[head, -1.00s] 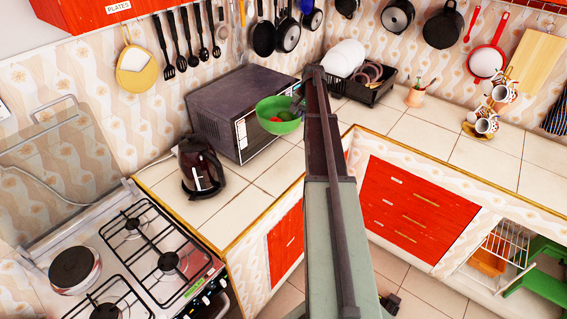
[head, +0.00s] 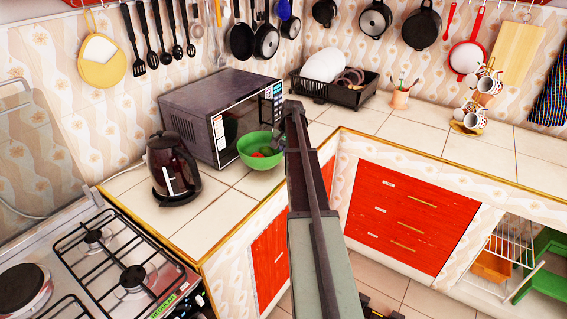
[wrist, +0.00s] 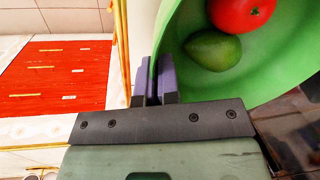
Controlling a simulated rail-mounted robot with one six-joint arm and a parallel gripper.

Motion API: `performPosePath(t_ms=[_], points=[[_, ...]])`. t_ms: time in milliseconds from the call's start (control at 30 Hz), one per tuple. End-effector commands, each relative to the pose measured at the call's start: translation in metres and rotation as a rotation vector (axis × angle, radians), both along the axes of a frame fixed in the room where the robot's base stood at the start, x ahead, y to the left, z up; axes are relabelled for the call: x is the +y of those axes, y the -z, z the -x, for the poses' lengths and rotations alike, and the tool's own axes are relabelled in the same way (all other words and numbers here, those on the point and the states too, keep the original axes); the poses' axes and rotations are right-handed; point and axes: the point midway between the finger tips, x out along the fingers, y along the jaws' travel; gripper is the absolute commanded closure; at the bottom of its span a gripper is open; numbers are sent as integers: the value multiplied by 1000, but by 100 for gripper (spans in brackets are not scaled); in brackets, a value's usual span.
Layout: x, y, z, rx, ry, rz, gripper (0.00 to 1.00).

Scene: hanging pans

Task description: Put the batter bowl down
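The green batter bowl (head: 259,157) is in front of the right end of the microwave, over the counter's tiled top (head: 222,212). It looks upright, and I cannot tell whether its base touches the tiles. In the wrist view the bowl (wrist: 275,70) holds a red tomato (wrist: 240,14) and a green fruit (wrist: 213,50). My gripper (wrist: 157,85) has its two purple fingers on either side of the bowl's rim, pinching it. In the head view my gripper (head: 281,135) is at the bowl's right side, partly hidden by my arm.
The black microwave (head: 205,115) stands just behind the bowl. A black dish rack (head: 335,88) is at the back corner. Bare tiles lie between kettle and bowl.

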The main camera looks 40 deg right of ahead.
Motion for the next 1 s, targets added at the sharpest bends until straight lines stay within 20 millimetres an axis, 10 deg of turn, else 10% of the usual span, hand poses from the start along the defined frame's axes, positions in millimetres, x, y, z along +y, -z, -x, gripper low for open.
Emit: performPosePath(t_ms=[100, 467, 633, 1000], points=[[0, 28, 0, -1, 0, -1, 100], [0, 27, 0, 0, 0, 0, 100], [0, 26, 0, 0, 0, 0, 72], [0, 16, 0, 0, 0, 0, 72]])
